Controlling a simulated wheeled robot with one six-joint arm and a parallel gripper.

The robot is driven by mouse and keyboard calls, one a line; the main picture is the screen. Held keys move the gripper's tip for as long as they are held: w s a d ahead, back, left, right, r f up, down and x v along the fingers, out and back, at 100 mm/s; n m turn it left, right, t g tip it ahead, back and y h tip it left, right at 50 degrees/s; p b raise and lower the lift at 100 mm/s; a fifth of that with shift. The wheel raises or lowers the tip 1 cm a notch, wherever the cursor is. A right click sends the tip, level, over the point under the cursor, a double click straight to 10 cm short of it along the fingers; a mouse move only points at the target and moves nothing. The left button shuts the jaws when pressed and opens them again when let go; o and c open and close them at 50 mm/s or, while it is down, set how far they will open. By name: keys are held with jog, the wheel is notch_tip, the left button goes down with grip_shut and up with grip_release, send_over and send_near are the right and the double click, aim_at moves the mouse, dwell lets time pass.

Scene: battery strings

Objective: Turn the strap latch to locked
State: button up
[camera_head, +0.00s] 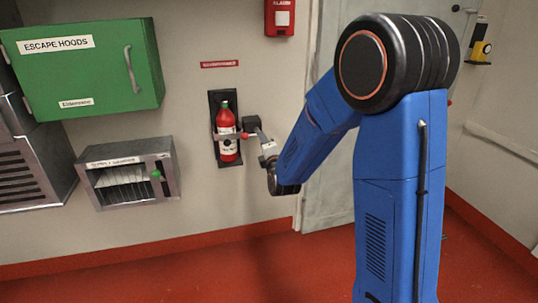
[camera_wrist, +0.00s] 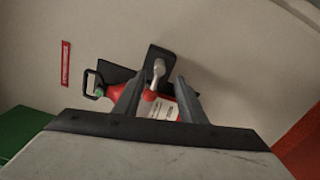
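A red fire extinguisher (camera_head: 227,123) with a white label hangs upright on a dark wall bracket (camera_head: 216,98). In the wrist view the extinguisher (camera_wrist: 116,95) appears tilted and is partly hidden by a finger. The strap latch shows there as a short grey lever (camera_wrist: 158,70) with a red knob (camera_wrist: 150,95), on a dark plate. My gripper (camera_wrist: 160,80) is open, with one finger to each side of the lever. I cannot tell whether either finger touches it. In the head view my gripper (camera_head: 247,133) is at the extinguisher's right side.
A green escape hoods cabinet (camera_head: 85,75) is on the wall at left. A grey box with a green knob (camera_head: 125,178) is below it. A red alarm box (camera_head: 280,17) is above, and a pale door (camera_head: 330,190) is behind my arm. Red floor below looks clear.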

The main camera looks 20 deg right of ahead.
jog(key=s, duration=0.8)
jog(key=shift+s, duration=0.3)
jog(key=s+d+m+g, duration=0.3)
jog(key=s+m+g, duration=0.3)
jog(key=s, duration=1.4)
jog(key=s+d+m+g, duration=0.4)
jog(key=s+m+g, duration=0.3)
jog(key=s+m, duration=0.7)
jog(key=s, duration=0.6)
jog(key=shift+r, duration=0.4)
